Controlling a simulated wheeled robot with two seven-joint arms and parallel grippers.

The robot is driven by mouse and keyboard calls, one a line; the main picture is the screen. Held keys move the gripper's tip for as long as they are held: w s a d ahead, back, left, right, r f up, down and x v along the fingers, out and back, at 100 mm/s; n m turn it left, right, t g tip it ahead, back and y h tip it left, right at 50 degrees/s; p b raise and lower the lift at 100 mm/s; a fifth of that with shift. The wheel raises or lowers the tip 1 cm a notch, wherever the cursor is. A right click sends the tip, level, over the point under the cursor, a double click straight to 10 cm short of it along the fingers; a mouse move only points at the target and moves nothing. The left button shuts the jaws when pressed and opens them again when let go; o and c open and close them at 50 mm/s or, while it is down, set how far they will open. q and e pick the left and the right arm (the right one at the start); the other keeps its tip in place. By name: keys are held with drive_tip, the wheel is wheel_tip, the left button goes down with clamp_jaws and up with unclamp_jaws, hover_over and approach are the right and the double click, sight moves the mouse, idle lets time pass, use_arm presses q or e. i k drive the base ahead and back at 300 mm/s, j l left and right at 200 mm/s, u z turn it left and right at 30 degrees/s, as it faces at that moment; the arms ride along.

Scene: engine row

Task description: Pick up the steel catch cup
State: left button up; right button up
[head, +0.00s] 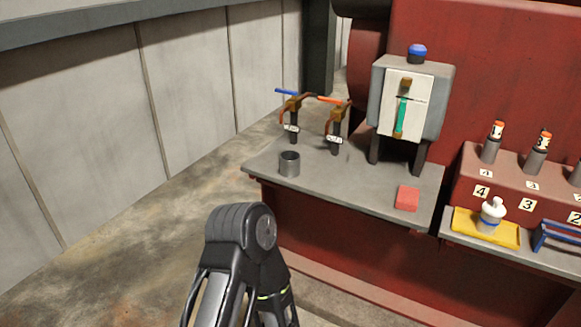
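The steel catch cup (289,165) is a small grey open-topped cylinder. It stands upright on the left part of the grey shelf (330,180), below two taps. Its dark inside shows from above, and nothing touches it. One of my arms shows at the bottom middle as a dark bent joint, in front of the shelf and below the cup. Neither of my grippers is in view, so I cannot see whether they are open or shut.
Two brass taps, one with a blue handle (286,92) and one with a red handle (333,100), stand behind the cup. A grey gauge box (441,95) and a red block (407,198) are to its right. A yellow tray (465,222) holds a white bottle (492,213).

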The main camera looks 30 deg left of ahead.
sight(290, 164)
drive_tip(key=i+j, duration=1.1)
